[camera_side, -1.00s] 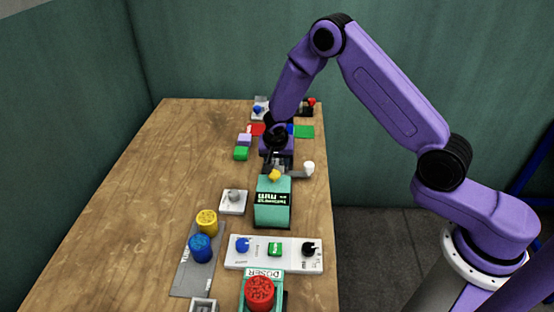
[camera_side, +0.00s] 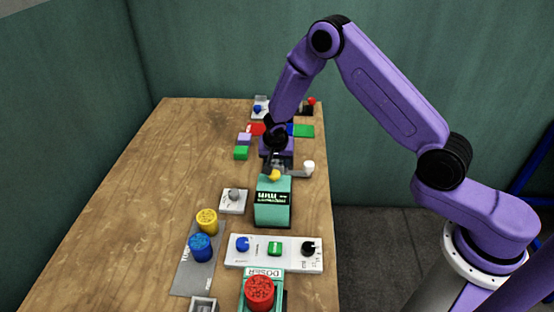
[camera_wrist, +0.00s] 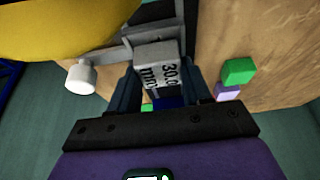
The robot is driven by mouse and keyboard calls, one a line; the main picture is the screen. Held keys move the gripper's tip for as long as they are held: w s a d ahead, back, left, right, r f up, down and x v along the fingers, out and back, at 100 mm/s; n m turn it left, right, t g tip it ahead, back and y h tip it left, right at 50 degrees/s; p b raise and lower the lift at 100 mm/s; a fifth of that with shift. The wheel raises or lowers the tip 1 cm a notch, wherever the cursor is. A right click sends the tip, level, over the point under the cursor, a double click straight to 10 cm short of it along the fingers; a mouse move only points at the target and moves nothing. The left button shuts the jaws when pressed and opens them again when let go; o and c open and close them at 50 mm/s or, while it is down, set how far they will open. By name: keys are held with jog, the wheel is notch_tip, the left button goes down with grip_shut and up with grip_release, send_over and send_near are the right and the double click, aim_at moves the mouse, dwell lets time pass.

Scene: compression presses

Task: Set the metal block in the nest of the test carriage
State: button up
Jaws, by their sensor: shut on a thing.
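The metal block (camera_wrist: 157,68), a light grey piece marked 30.0 mm, sits between the two fingers of my gripper (camera_wrist: 160,88) in the wrist view. My gripper is shut on it. Grey metal parts of the test carriage (camera_wrist: 153,27) lie just beyond the block, and I cannot tell whether the block touches the nest. In the side view my gripper (camera_side: 274,164) is low behind the teal press unit (camera_side: 272,212), and the block is hidden there.
A grey lever with a white knob (camera_side: 309,167) stands right of my gripper. A yellow knob (camera_side: 274,175) tops the teal unit. Green (camera_side: 241,153) and lilac blocks lie to the left. A control panel (camera_side: 232,252) is in front. The left of the table is clear.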

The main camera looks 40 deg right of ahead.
jog(key=shift+f, duration=0.45)
jog(key=o, duration=1.2)
jog(key=shift+o, duration=0.2)
jog(key=v, duration=1.6)
jog(key=s+a+r+n+y, duration=0.1)
jog(key=s+a+r+n, duration=0.1)
jog(key=s+r+n, duration=0.4)
jog(key=s+d+r+n+g+y, duration=0.1)
jog(key=s+n, duration=0.6)
jog(key=s, duration=0.7)
jog(key=s+d+n+g+y, duration=0.1)
jog(key=s+d+n+g, duration=0.1)
jog(key=s+n, duration=0.6)
jog(key=s+d, duration=0.1)
jog(key=s, duration=0.6)
jog(key=shift+d+r+n+y, duration=0.3)
jog(key=shift+d+r, duration=0.05)
jog(key=shift+r, duration=0.05)
